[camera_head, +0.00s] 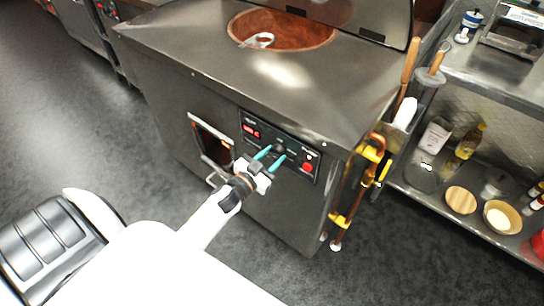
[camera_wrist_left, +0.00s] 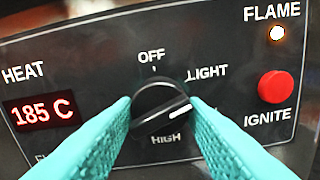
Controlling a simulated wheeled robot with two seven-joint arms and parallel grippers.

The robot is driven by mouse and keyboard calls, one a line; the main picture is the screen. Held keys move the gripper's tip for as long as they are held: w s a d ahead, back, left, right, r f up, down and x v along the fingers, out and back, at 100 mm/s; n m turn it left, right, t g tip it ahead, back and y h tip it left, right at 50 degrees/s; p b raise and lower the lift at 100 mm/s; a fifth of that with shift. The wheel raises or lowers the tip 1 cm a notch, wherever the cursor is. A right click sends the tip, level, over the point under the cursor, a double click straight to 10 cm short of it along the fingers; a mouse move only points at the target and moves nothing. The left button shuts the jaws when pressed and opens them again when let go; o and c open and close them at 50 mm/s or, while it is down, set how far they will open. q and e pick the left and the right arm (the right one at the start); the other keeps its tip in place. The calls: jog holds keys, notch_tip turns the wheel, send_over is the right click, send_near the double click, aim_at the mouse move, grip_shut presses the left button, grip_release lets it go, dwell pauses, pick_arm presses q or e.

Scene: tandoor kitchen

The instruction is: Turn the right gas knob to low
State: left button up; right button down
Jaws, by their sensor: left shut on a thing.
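The black gas knob (camera_wrist_left: 160,107) sits on the dark control panel (camera_wrist_left: 225,40) of the tandoor (camera_head: 215,50). In the left wrist view its white pointer aims right and slightly up, below the LIGHT mark. OFF is above the knob and HIGH below it. My left gripper (camera_head: 276,153) is at the panel, its teal fingers shut on the knob from both sides; the fingers also show in the left wrist view (camera_wrist_left: 160,125). They hide the panel's lower left and part of its lower right. My right gripper is not in view.
The red IGNITE button (camera_wrist_left: 276,86) is right of the knob, under a lit FLAME lamp (camera_wrist_left: 278,32). The red display (camera_wrist_left: 40,112) reads 185 C. Yellow-handled gas piping (camera_head: 368,152) runs down the tandoor's right side. A steel shelf unit (camera_head: 490,75) stands at right.

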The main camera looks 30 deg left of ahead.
pick_arm(q)
jog(key=m, duration=0.9)
jog(key=shift+m+b, duration=0.4)
dwell(0.4)
jog(key=o, duration=1)
jog(key=shift+c, duration=0.2)
jog(key=s+a, duration=0.1)
jog(key=s, duration=1.1)
jog(key=shift+b, duration=0.4)
